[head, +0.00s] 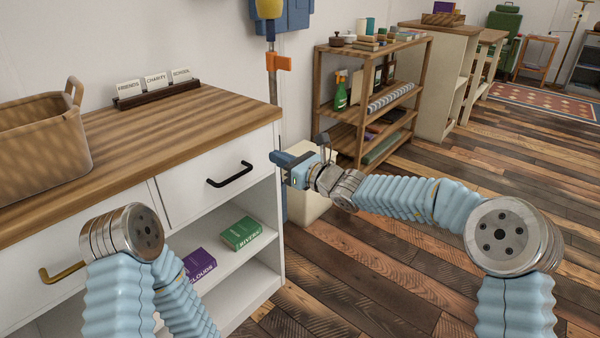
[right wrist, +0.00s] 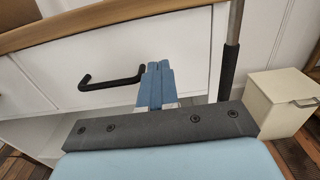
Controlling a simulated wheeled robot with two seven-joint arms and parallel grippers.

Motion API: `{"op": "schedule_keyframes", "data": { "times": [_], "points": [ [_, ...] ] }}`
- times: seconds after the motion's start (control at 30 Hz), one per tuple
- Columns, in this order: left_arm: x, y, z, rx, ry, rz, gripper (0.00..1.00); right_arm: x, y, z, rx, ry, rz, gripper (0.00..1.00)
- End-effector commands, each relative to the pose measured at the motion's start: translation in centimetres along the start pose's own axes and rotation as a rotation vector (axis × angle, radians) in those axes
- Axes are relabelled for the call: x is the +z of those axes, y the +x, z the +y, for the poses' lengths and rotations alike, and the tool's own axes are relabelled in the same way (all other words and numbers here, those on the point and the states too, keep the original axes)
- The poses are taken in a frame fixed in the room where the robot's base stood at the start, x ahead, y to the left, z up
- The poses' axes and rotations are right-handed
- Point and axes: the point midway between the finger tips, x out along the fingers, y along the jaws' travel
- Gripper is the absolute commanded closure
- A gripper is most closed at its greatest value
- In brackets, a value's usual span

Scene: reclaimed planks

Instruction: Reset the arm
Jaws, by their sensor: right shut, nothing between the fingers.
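My right arm reaches in from the right in the head view. Its gripper (head: 280,160) is in front of the right end of the white cabinet, to the right of the black drawer handle (head: 230,174). In the right wrist view the gripper's blue fingers (right wrist: 157,84) are together with nothing between them. They point toward the drawer front, with the black handle just left of them; they appear apart from it. My left arm shows at the lower left of the head view, but its gripper is out of the picture.
The cabinet's wooden top (head: 200,118) holds a basket (head: 42,135) and a card holder (head: 155,92). A purple book (head: 199,264) and a green book (head: 241,233) lie on the open shelf. A cream box (right wrist: 280,102) stands right of the cabinet. A wooden shelf unit (head: 325,95) is behind.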

Motion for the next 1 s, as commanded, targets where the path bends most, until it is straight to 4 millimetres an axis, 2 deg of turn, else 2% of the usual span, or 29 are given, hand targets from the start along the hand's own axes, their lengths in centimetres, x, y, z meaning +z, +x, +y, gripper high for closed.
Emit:
{"op": "schedule_keyframes", "data": {
  "times": [0.03, 0.2, 0.37, 0.47, 0.57, 0.67, 0.7, 0.73, 0.8, 0.87, 0.9, 0.97, 1.0],
  "points": [
    [0.0, 0.5, -0.2, -0.001, -0.001, 0.0, 0.62, -0.3, -1.3, -0.1, -0.003, -0.001, 0.002, 1.0],
    [-0.1, 0.7, -0.5, -0.003, -0.003, 0.002, 0.62, -0.2, -4.6, -0.1, -0.003, -0.001, 0.002, 1.0],
    [-0.1, 0.8, -0.6, -0.004, -0.003, 0.003, 0.62, -0.3, -6.2, -0.1, -0.001, -0.002, 0.006, 1.0],
    [-0.1, 0.7, -0.5, -0.004, -0.003, 0.003, 0.62, -2.1, -6.8, 0.3, 0.014, -0.03, 0.054, 1.0],
    [-0.1, 0.4, -0.3, -0.003, -0.002, 0.002, 0.62, -6.9, -7.7, 1.4, 0.062, -0.109, 0.18, 1.0],
    [0.0, 0.0, -0.1, -0.001, -0.001, 0.0, 0.62, -14.2, -10.1, 3.0, 0.153, -0.248, 0.373, 1.0],
    [0.0, -0.1, 0.0, 0.0, 0.0, 0.0, 0.62, -17.3, -11.6, 3.7, 0.2, -0.313, 0.455, 1.0],
    [0.0, -0.3, 0.1, 0.0, 0.0, -0.001, 0.62, -19.6, -12.8, 4.3, 0.242, -0.366, 0.514, 1.0],
    [0.1, -0.5, 0.3, 0.002, 0.002, -0.002, 0.62, -24.7, -16.2, 5.7, 0.348, -0.496, 0.645, 1.0],
    [0.1, -0.8, 0.5, 0.003, 0.003, -0.004, 0.62, -28.8, -19.5, 6.8, 0.452, -0.615, 0.745, 1.0],
    [0.2, -1.0, 0.6, 0.004, 0.004, -0.005, 0.62, -31.2, -22.0, 7.7, 0.534, -0.703, 0.802, 1.0],
    [0.2, -1.3, 0.8, 0.005, 0.005, -0.007, 0.62, -34.6, -25.9, 9.0, 0.67, -0.846, 0.87, 1.0],
    [0.3, -1.5, 1.0, 0.006, 0.006, -0.008, 0.62, -36.5, -28.5, 9.9, 0.77, -0.952, 0.898, 1.0]
  ]
}}
